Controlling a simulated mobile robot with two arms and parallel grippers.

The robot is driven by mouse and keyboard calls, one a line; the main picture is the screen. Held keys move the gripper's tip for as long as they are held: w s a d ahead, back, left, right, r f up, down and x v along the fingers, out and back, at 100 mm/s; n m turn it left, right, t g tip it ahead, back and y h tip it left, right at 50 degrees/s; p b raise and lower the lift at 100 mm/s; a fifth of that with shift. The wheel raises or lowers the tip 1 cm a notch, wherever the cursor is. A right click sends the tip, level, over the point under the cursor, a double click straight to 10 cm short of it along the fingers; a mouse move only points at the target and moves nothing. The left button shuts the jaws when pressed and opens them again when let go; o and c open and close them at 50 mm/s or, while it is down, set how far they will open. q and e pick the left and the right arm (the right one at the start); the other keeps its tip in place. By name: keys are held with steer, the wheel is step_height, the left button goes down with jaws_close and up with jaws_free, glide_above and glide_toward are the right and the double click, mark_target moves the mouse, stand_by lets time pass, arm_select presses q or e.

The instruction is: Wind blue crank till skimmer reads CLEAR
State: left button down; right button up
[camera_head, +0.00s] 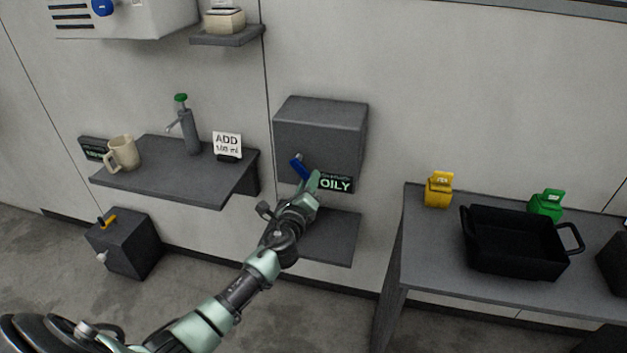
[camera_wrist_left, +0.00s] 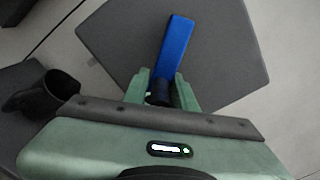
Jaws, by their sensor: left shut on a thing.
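The blue crank (camera_head: 299,169) is on the front of a dark grey box (camera_head: 320,125) on the wall. The box carries a small display (camera_head: 336,184) that reads OILY in green. My left gripper (camera_head: 312,182) is at the crank, in front of the box. In the left wrist view the crank's blue arm (camera_wrist_left: 176,48) points up and slightly right, and my left gripper (camera_wrist_left: 162,90) is shut on its dark handle, one finger on each side. My right gripper is not in view.
A grey shelf (camera_head: 335,243) sits below the box. Left of it, another shelf (camera_head: 165,181) holds a mug (camera_head: 121,152), a green-topped pump (camera_head: 188,130) and an ADD card (camera_head: 227,145). At right, a table (camera_head: 420,255) holds a black tray (camera_head: 512,255) and yellow and green packs.

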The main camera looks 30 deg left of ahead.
mark_target(292, 169)
arm_select(q)
steer(key=a+m, duration=0.2)
steer(key=m, duration=0.1)
steer(key=s+a+m+p, duration=0.1)
steer(key=a+m, duration=0.1)
steer(key=m, duration=0.2)
steer(key=a+f+m+p, duration=0.1)
steer(key=a+m, duration=0.1)
steer(key=m, duration=0.2)
steer(key=shift+s, duration=0.2)
steer(key=shift+a+r, duration=0.1)
steer(key=shift+r, duration=0.05)
stand_by(0.5)
steer(key=c, duration=1.5)
jaws_free()
steer(key=shift+p, duration=0.3)
steer(key=shift+o, duration=0.9)
steer(key=shift+a, duration=0.15)
steer(key=shift+s, duration=0.1)
steer(key=shift+d, duration=0.25)
